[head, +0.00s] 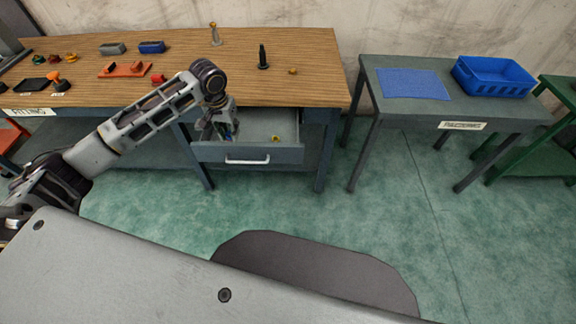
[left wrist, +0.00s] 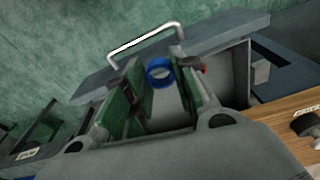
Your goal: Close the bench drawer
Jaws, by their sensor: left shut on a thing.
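The bench drawer (head: 215,153) stands open below the wooden bench top, with its pale bar handle (head: 248,161) on the grey front. The drawer front (left wrist: 205,38) and the handle (left wrist: 145,40) also show in the left wrist view. My left gripper (head: 226,132) reaches down over the left part of the open drawer. Whether the part touches the drawer floor I cannot tell. A small yellow piece (head: 275,138) lies inside the drawer. My right gripper does not show.
The bench top (head: 310,70) carries several small parts, a dark upright post (head: 263,58) and a red tray (head: 115,72). To the right, a grey table (head: 470,110) holds a blue mat (head: 412,83) and a blue crate (head: 495,77). The floor before the drawer is clear.

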